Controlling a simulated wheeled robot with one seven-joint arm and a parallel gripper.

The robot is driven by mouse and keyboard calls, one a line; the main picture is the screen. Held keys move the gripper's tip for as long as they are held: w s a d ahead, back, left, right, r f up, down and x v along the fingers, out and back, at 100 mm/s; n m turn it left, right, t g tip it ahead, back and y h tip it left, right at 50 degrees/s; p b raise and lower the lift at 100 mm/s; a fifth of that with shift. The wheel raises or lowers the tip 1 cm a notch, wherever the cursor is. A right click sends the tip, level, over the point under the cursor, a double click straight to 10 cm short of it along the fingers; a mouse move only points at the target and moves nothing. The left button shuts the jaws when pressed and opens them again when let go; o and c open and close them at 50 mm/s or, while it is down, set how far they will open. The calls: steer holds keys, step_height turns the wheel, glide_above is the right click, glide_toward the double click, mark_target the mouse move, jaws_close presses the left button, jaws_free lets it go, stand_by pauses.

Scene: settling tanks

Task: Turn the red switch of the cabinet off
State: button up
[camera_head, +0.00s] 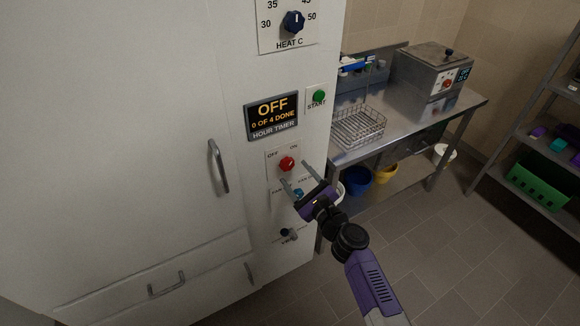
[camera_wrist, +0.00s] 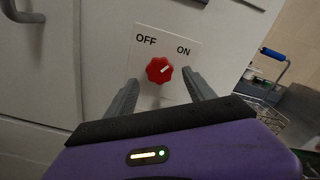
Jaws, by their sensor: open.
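The red switch (camera_head: 287,163) is a round knob on a white plate marked OFF and ON, on the front of the white cabinet (camera_head: 130,120). In the wrist view the red switch (camera_wrist: 159,70) has a pale pointer mark aimed up and right, towards ON. My gripper (camera_head: 293,172) is open in front of the cabinet, with its fingers pointing at the plate. In the wrist view my gripper (camera_wrist: 160,88) has one finger on each side of the knob, apart from it. I cannot tell how far the fingertips are from the panel.
Above the switch are a display (camera_head: 272,117) reading OFF, a green START button (camera_head: 319,96) and a blue HEAT dial (camera_head: 292,22). A blue knob (camera_head: 298,194) sits just below. A steel table (camera_head: 440,108) stands right of the cabinet. Open floor lies at lower right.

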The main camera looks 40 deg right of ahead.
mark_target(289, 167)
steer(key=shift+x, duration=2.05)
steer(key=shift+c, duration=0.4)
jaws_close()
